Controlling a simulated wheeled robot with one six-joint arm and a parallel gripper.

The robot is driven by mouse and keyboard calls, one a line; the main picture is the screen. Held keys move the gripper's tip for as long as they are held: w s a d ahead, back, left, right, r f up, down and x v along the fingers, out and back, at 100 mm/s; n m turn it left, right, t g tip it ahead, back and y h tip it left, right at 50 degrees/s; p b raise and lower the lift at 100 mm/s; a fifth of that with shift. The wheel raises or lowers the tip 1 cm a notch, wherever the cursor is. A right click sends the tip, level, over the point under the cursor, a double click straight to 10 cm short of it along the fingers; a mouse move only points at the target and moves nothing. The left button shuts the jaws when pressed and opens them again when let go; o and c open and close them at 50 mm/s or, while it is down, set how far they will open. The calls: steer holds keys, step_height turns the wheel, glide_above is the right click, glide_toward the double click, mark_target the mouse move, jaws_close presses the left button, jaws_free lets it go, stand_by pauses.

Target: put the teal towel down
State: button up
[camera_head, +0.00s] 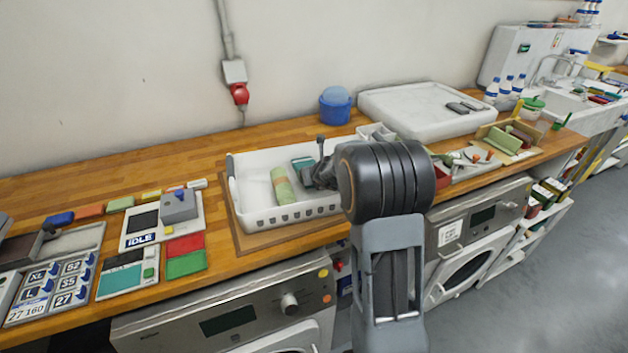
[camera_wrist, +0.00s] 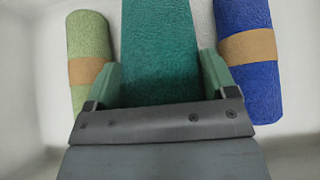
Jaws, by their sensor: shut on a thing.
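The teal towel (camera_wrist: 158,50) is between the two fingers of my gripper (camera_wrist: 157,85) in the wrist view, and the gripper is shut on it. In the head view a bit of teal towel (camera_head: 302,163) shows beside my gripper (camera_head: 318,175), inside the white basket (camera_head: 262,221). A light green rolled towel (camera_wrist: 90,60) with a tan band lies to the left of it; it also shows in the head view (camera_head: 283,186). A blue rolled towel (camera_wrist: 245,45) with a tan band lies to the right. I cannot tell whether the teal towel touches the basket floor.
The basket stands on a brown board on the wooden counter (camera_head: 130,175). A blue tub (camera_head: 335,106) and a large white tray (camera_head: 400,120) stand behind. Panels and a red and a green pad (camera_head: 186,264) lie left. My arm hides the basket's right part.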

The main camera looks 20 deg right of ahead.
stand_by(0.3)
steer(key=o, duration=0.9)
steer(key=shift+f, duration=0.1)
steer(key=shift+c, duration=0.2)
